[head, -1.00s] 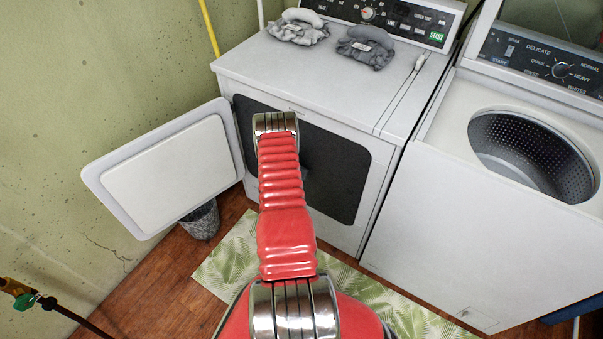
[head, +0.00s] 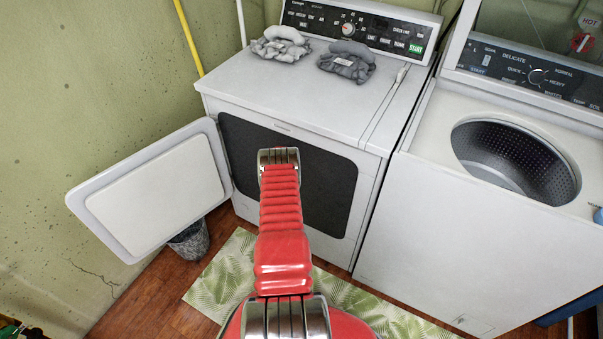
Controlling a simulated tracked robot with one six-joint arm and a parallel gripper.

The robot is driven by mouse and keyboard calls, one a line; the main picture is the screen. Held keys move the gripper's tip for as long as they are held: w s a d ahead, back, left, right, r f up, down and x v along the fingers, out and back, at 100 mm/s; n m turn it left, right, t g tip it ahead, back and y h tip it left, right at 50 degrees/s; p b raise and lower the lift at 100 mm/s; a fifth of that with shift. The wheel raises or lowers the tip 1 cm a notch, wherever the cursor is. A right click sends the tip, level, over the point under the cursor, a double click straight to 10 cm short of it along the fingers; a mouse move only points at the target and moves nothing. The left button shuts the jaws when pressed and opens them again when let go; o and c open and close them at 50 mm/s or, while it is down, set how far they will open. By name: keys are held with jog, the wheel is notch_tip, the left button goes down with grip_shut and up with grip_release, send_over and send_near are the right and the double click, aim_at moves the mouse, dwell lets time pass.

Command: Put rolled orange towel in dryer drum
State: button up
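The white dryer (head: 300,108) stands ahead with its door (head: 158,190) swung open to the left. Its dark front opening (head: 335,188) faces me, and the inside of the drum is too dark to make out. My red arm reaches up from the bottom middle, and its metal joint is in front of the opening. My gripper is hidden beyond that joint, so I cannot see its fingers or anything in them. No rolled orange towel shows in this view.
Two grey folded cloth bundles (head: 281,43) (head: 347,61) lie on the dryer top. A white washer (head: 440,220) with an open round tub (head: 515,160) stands close on the right. A small bin (head: 190,243) is under the open door. A leaf-patterned mat (head: 225,275) covers the floor in front.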

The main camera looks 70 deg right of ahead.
jog(key=shift+d, duration=0.15)
jog(key=o, duration=0.9)
jog(key=shift+r, duration=0.15)
jog(key=v, duration=1.3)
jog(key=shift+w+a+r, duration=0.1)
jog(key=shift+a, duration=0.25)
dwell(0.6)
